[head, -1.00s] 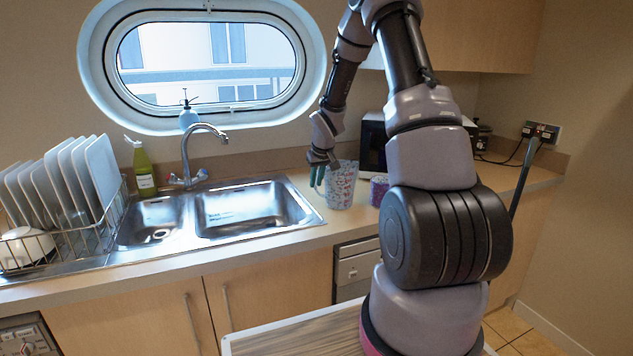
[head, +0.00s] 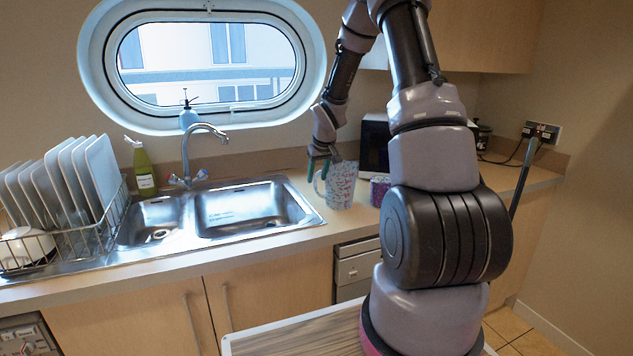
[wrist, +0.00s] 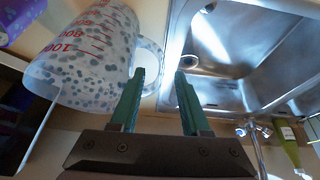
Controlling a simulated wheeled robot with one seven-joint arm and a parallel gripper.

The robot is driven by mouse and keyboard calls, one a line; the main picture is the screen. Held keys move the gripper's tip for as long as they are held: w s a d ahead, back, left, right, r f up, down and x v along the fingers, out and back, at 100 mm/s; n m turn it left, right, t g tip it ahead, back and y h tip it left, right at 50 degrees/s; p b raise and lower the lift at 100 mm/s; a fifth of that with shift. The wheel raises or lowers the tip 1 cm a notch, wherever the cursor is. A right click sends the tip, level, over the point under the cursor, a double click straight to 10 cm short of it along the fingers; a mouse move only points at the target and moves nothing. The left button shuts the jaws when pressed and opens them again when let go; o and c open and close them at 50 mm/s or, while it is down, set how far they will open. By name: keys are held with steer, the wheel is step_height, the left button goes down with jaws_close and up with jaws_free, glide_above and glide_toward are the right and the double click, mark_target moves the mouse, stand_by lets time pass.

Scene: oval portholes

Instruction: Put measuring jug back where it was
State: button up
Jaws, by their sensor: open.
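The measuring jug (head: 341,186) is clear with red markings and grey spots. It stands upright on the counter just right of the sink, its handle (head: 318,184) toward the sink. My gripper (head: 318,168) is open just above and beside the handle. In the wrist view, the jug (wrist: 88,62) fills the upper left and its pale handle (wrist: 151,62) reaches close to the left fingertip. My green fingers (wrist: 160,78) are apart with nothing clamped between them. The jug's base is out of sight in the wrist view.
The double sink (head: 250,208) lies left of the jug, with the tap (head: 186,155) behind it. A purple patterned box (head: 379,190) is close on the jug's right, before a dark microwave (head: 374,145). A dish rack (head: 70,235) stands far left.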

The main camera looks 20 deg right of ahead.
steer(key=s+a+r+m, duration=0.1)
steer(key=s+a+r, duration=0.1)
steer(key=s+r, duration=0.75)
steer(key=s+a+r+m, duration=0.1)
steer(key=s+a+r, duration=0.2)
steer(key=s+r, duration=0.7)
steer(key=s+a+r+m+t+y, duration=0.1)
steer(key=s+a+r, duration=0.1)
steer(key=s+r, duration=0.2)
steer(key=s+a+r+m+t+y, duration=0.1)
steer(key=s+a+r, duration=0.2)
steer(key=s, duration=0.8)
steer(key=shift+s+r+m, duration=0.15)
steer(key=shift+r+m, duration=0.15)
steer(key=shift+r, duration=0.5)
steer(key=shift+d, duration=0.1)
